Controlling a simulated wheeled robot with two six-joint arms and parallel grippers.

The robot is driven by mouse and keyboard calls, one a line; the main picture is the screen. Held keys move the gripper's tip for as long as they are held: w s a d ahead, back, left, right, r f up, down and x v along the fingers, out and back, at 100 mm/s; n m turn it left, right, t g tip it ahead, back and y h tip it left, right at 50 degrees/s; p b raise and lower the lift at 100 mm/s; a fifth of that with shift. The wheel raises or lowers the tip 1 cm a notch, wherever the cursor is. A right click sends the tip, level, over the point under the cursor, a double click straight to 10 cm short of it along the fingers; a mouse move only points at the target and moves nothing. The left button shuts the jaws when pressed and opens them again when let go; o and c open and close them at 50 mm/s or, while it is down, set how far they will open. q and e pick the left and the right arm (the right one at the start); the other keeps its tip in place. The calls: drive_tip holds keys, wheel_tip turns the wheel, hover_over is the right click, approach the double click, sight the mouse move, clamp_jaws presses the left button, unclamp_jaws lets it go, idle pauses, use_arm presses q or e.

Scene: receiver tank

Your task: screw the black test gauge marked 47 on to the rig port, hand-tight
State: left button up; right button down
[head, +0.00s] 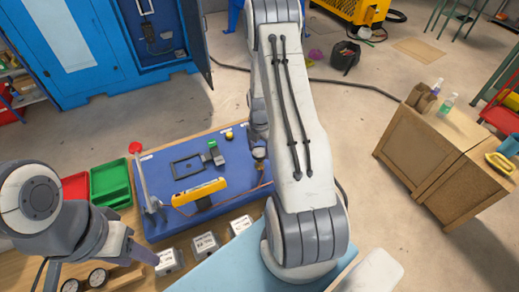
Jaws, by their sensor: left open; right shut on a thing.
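Two round gauges with pale faces and dark rims lie at the bottom left, one (97,278) beside the other (70,286). I cannot read a number on either. My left gripper (143,254) is open, just right of the gauges and close to a small white labelled box. My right arm crosses the middle of the view and bends down at the far side. My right gripper (259,163) is at the right edge of the blue mat (160,228), largely hidden behind that arm. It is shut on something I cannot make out. I cannot pick out the rig port.
Green (110,181) and red (75,187) bins are at left. A wooden cabinet (420,150) stands at right, with open floor between.

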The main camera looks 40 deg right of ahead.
drive_tip(key=shift+f+b, duration=0.4)
drive_tip(key=shift+f, duration=0.05)
idle(0.6)
